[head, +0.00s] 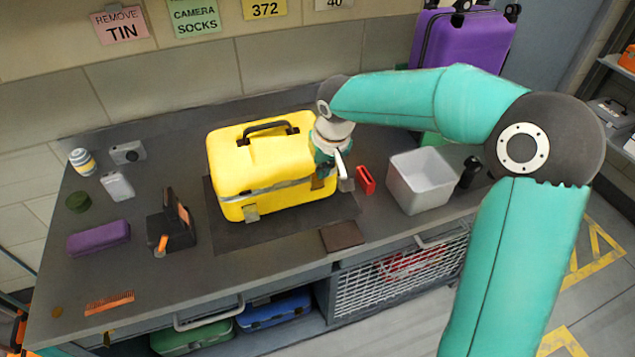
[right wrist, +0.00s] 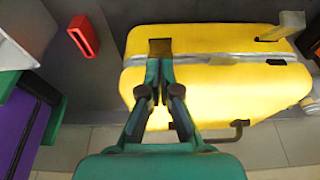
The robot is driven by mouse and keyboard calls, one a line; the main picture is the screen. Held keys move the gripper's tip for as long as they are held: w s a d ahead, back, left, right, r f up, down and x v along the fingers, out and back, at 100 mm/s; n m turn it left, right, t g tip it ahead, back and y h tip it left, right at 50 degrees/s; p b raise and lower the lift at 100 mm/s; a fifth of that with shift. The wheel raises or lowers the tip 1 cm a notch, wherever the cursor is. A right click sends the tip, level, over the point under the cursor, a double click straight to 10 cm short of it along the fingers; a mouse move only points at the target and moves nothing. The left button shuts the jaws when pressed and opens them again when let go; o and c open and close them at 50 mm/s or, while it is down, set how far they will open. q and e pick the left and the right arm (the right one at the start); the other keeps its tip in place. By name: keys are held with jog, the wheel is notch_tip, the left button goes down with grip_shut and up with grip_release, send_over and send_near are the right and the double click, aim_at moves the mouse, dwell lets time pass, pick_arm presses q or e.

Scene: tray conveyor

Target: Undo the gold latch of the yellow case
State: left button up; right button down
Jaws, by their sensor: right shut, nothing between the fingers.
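The yellow case (head: 232,178) stands closed on a dark mat on the bench, its black handle on top. The gold latch (head: 318,183) is at the right end of its front; in the right wrist view the latch (right wrist: 160,46) lies flat across the silver seam. A second, paler latch (head: 251,213) is at the left of the front; in the right wrist view this latch (right wrist: 280,27) sticks out from the case. My right gripper (right wrist: 159,66) is shut and empty, its fingertips at the gold latch's lid-side edge; contact is unclear. My left gripper is not in view.
A red block (head: 366,180) and a white bin (head: 420,182) stand right of the case. A brown flat piece (head: 342,236) lies in front. A dark holder (head: 170,230) and a purple case (head: 98,239) are at left. A purple suitcase (head: 462,40) stands behind.

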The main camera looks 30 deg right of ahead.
jog(key=shift+s+f+b, duration=0.95)
jog(key=shift+f+b, duration=2.05)
jog(key=r+p, duration=0.1)
jog(key=r, duration=0.1)
jog(key=w+r+p, duration=0.1)
jog(key=p, duration=0.1)
jog(key=r+p, duration=0.1)
jog(key=r, duration=0.1)
jog(key=shift+w+r+p, duration=0.3)
jog(key=shift+r, duration=0.05)
jog(key=shift+a, duration=0.15)
